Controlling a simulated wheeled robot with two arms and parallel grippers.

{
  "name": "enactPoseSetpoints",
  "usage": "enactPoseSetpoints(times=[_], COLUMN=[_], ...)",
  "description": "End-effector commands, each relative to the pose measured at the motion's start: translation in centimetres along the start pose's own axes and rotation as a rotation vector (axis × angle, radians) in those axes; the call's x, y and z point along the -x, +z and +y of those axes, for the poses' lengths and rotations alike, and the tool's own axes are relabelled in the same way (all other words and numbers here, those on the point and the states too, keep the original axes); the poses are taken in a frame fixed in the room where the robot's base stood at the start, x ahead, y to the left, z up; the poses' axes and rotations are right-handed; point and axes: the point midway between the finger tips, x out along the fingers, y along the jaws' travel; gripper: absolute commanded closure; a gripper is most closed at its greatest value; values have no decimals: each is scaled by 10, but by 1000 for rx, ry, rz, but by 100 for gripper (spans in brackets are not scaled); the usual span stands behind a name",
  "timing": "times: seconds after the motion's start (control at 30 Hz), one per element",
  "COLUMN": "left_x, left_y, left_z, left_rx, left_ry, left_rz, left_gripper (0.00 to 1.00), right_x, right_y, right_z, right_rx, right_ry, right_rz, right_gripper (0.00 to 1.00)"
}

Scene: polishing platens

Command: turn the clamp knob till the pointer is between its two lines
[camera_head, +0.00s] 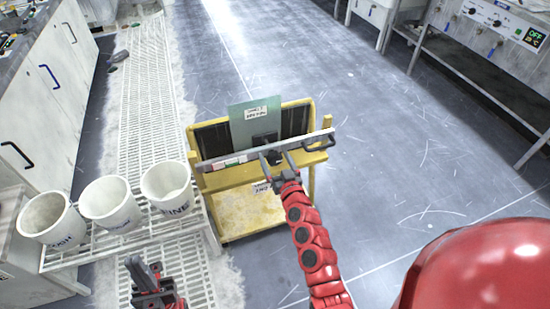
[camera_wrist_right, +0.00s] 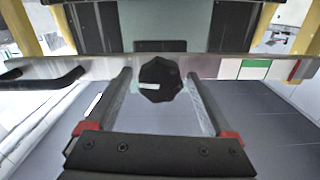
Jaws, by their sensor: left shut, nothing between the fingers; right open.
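The clamp knob (camera_wrist_right: 168,75) is black and many-sided, in the middle of the right wrist view. A short white pointer mark (camera_wrist_right: 149,86) on its face points left there. The knob is on a grey clamp bar (camera_head: 215,164), which also shows in the right wrist view (camera_wrist_right: 100,67). My right gripper (camera_head: 277,157) is open, its fingers on either side of the knob with visible gaps. I cannot make out the two lines near the knob. My left gripper (camera_head: 146,279) is shut and empty, low at the left, away from the bar.
The bar crosses a yellow cart (camera_head: 250,208) holding a grey-green labelled plate (camera_head: 243,122). A black handle (camera_head: 318,143) is at the bar's right end; a green-and-red strip (camera_wrist_right: 256,69) is on its other side. White buckets (camera_head: 168,186) stand on a rack at left. Floor at right is clear.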

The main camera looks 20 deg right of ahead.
Motion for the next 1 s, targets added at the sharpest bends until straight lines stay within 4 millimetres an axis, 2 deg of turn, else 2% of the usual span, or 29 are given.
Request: enactPoseSetpoints(times=[0.1, 0.13, 0.57, 0.6, 1.0], left_x=[0, 0, 0, 0, 7], left_y=[0, 0, 0, 0, 1], left_z=[0, 0, 0, 0, 0], left_rx=[0, 0, 0, 0, 0], left_ry=[0, 0, 0, 0, 0], left_rz=[0, 0, 0, 0, 0], left_gripper=[100, 100, 100, 100, 100], right_x=[0, 0, 0, 0, 0], right_y=[0, 0, 0, 0, 0], right_z=[0, 0, 0, 0, 2], right_rx=[0, 0, 0, 0, -100], right_ry=[0, 0, 1, 1, 3], right_rz=[0, 0, 0, 0, 4], right_gripper=[13, 16, 94, 96, 96])
